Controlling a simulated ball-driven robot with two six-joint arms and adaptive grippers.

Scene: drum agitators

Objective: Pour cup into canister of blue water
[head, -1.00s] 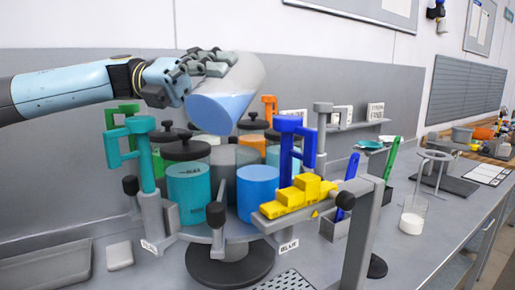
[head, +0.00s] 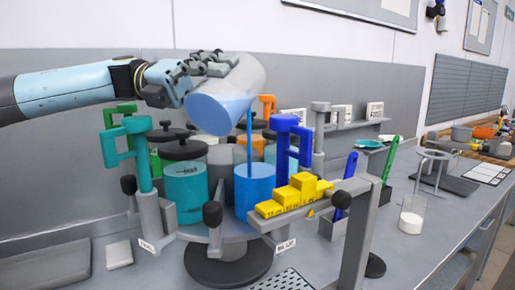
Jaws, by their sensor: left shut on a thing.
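My left gripper (head: 210,65) is shut on a clear cup (head: 245,75), which is tilted with its mouth facing down and toward me. Blue liquid (head: 220,112) lies at the cup's mouth. A thin blue stream (head: 249,135) falls from the cup's lower right rim into the open canister of blue water (head: 254,190) below. That canister stands on the round rack, behind a yellow stepped block and left of the blue handle (head: 287,140). My right gripper is not in view.
A teal canister with a black lid (head: 186,190) stands left of the blue one. The yellow stepped block (head: 295,195) sits on an arm in front. A beaker with white contents (head: 411,218) and a ring stand (head: 433,165) are at the right. A grey tray (head: 45,268) lies at the left.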

